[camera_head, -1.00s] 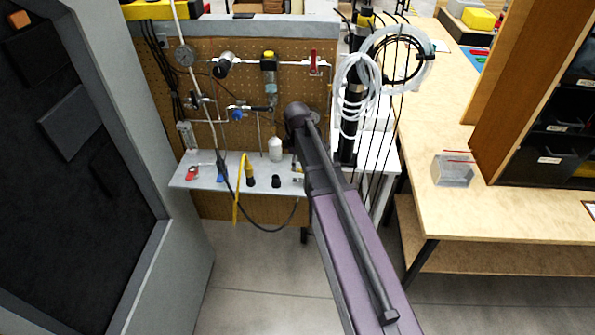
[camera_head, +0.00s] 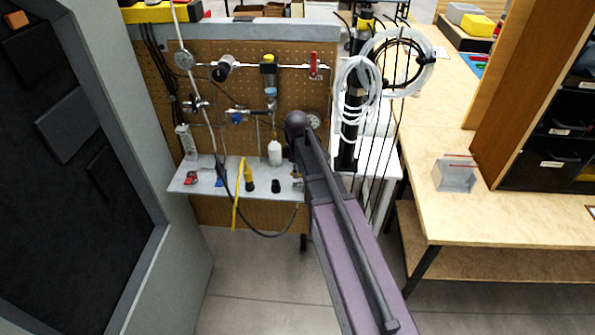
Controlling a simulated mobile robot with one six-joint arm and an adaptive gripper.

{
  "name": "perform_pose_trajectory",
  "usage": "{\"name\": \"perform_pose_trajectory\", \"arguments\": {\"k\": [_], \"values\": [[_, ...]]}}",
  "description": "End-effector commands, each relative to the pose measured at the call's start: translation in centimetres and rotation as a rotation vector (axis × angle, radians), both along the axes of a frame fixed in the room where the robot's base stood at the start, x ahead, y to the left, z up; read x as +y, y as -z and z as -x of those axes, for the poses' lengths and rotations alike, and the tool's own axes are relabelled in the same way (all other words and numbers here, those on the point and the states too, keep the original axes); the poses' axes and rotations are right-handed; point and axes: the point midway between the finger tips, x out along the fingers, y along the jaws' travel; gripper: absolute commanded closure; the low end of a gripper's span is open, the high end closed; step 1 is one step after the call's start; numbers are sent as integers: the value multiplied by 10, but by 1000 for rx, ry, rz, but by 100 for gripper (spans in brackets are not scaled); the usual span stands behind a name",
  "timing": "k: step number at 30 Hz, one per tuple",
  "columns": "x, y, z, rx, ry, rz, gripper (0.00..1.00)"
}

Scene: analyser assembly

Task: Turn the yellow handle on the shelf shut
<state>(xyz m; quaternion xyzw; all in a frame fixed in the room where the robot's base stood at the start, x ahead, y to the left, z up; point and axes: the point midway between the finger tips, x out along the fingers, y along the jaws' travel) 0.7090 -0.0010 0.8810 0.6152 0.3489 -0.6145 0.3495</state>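The grey shelf (camera_head: 205,183) juts from the front of the pegboard. Towards its middle is a yellow part with a black base (camera_head: 249,180). A yellow strip (camera_head: 238,195) beside it hangs over the front edge; I cannot tell which of these is the handle, or how far it is turned. A small metal fitting (camera_head: 298,184) at the shelf's right end is partly hidden by my arm. My arm reaches up from the bottom right to the shelf's right end. My gripper is not visible; the arm hides that area.
A white bottle (camera_head: 275,153) hangs above. Pipes and a red valve handle (camera_head: 314,65) are on the pegboard (camera_head: 245,90). A grey cabinet stands left, a wooden bench (camera_head: 480,215) right.

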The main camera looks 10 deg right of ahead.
Motion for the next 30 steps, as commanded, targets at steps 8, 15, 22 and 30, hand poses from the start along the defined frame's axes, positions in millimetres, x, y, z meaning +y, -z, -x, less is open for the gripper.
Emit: {"name": "perform_pose_trajectory", "arguments": {"k": [8, 15, 22, 30], "values": [[0, 0, 0, 2, 9, 0, 100], [-2, 0, -2, 2, 70, 0, 100], [-5, 0, -6, 2, 206, 0, 100], [-12, 0, -12, 3, 442, -1, 100]]}}
